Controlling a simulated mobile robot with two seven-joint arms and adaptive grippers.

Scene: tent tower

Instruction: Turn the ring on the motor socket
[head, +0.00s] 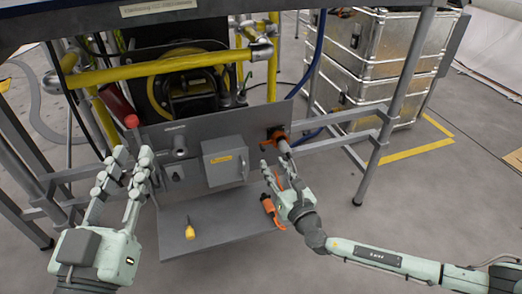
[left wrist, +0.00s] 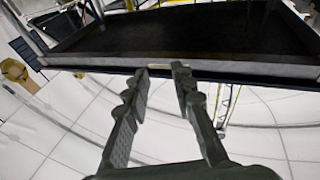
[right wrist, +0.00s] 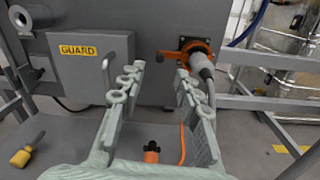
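The motor socket (head: 273,136) is an orange flange on the right part of the grey panel; it also shows in the right wrist view (right wrist: 190,45). A grey plug (right wrist: 203,63) sits in it, angled down to the right. I cannot clearly make out the ring as a separate part. My right gripper (head: 279,170) is open and empty, just below and in front of the plug. In the right wrist view its fingers (right wrist: 158,75) stand apart, with the plug beyond the right finger. My left gripper (head: 132,158) is open and empty in front of the panel's left side.
A grey GUARD box (head: 225,162) projects from the panel left of the socket. An orange-and-black item (head: 270,209) and a yellow-handled tool (head: 190,232) lie on the lower shelf (head: 215,238). A table leg (head: 395,105) and metal cases (head: 365,65) stand right.

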